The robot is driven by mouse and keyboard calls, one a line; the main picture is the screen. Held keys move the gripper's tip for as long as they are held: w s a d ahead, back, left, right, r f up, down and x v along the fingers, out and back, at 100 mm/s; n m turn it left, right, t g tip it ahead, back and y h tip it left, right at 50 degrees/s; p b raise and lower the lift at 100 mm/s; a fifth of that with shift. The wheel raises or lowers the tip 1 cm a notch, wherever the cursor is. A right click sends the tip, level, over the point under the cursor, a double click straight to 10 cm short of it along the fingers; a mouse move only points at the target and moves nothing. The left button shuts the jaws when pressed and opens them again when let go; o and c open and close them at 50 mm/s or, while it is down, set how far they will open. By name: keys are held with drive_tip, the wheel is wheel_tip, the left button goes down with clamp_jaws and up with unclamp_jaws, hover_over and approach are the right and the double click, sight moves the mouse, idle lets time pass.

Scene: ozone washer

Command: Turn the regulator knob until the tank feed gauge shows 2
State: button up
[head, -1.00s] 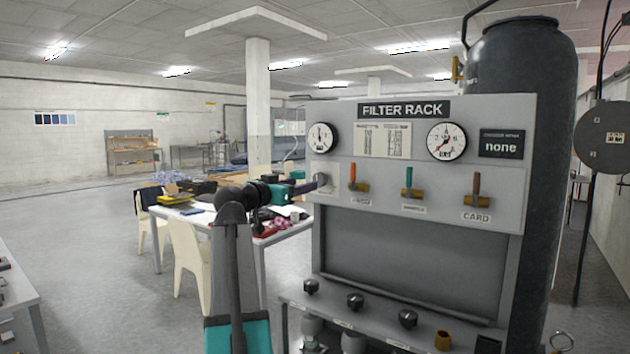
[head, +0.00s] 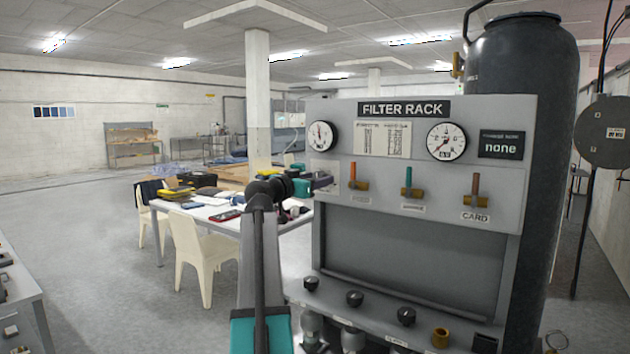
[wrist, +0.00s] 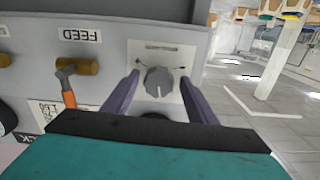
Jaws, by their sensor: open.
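The grey regulator knob (wrist: 159,82) sits on a pale plate at the panel's edge in the wrist view, its white pointer line toward the bottom of the picture. My gripper (wrist: 160,77) is open, with one purple finger on each side of the knob and visible gaps between. In the head view my gripper (head: 322,182) is at the panel's left edge and hides the knob. Two round dials show there: a left gauge (head: 322,135) with its needle up and slightly left, and a right gauge (head: 446,141) with its needle toward lower left. Their small print is unreadable.
An orange-handled valve (head: 352,177) labelled FEED in the wrist view is beside the knob plate. A teal-handled valve (head: 409,180) and a CARD valve (head: 475,190) stand farther right. A dark tank (head: 540,120) is behind the rack. A cluttered table (head: 225,212) and chairs stand left.

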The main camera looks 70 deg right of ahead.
drive_tip(key=shift+c, duration=0.4)
drive_tip(key=c, duration=1)
drive_tip(key=shift+f+b, duration=0.1)
drive_tip(key=shift+b, duration=0.85)
drive_tip(key=shift+r+m+b, duration=0.2)
drive_tip(key=shift+m+b, duration=0.8)
drive_tip(key=shift+b, duration=1.4)
drive_tip(key=o, duration=1.1)
drive_tip(key=shift+w, duration=0.1)
